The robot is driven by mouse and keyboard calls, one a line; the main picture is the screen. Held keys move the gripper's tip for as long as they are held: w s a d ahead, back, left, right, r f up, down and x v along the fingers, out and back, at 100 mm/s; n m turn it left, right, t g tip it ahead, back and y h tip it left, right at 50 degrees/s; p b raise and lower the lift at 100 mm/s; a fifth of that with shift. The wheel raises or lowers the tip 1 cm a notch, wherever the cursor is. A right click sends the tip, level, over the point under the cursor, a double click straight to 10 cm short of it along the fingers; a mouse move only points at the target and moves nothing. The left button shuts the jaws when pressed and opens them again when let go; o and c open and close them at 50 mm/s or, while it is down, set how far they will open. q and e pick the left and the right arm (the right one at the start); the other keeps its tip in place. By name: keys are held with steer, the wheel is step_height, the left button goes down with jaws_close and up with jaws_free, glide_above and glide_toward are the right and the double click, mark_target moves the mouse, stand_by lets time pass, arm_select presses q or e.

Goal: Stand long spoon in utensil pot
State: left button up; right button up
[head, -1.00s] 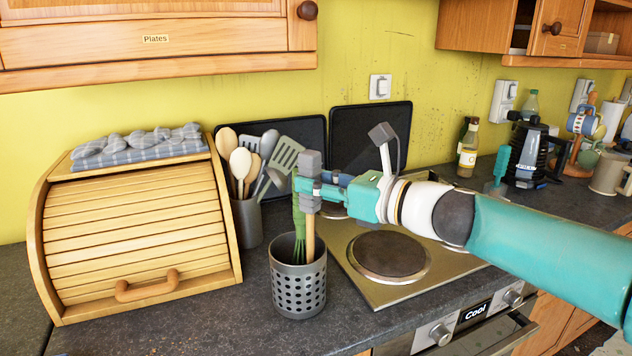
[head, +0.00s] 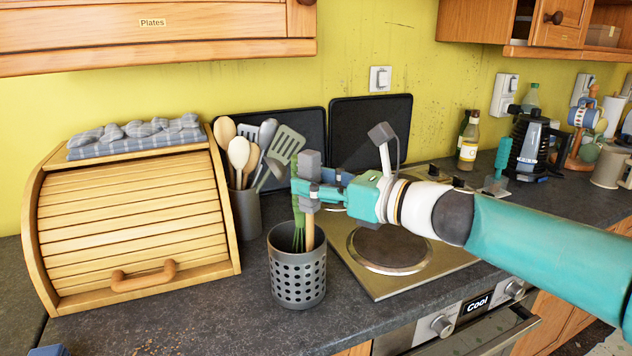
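The utensil pot (head: 298,284) is a dark grey, perforated cylinder standing upright on the worktop. My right gripper (head: 308,188) is above its rim and appears shut on the long spoon (head: 310,232). Only a short length of the spoon's wooden handle shows below the fingers, running nearly upright into the pot's mouth. The rest of the spoon is hidden by the gripper and the pot wall. A green whisk (head: 298,228) stands in the pot just left of the spoon. My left gripper cannot be made out.
A second pot (head: 245,214) full of spoons and spatulas stands behind to the left, near a wooden bread bin (head: 135,235). The hob (head: 375,283) lies to the right. A small blue piece at the bottom left is unclear.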

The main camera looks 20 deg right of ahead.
stand_by(0.3)
steer(key=v, duration=1.2)
steer(key=shift+f, duration=0.15)
stand_by(0.5)
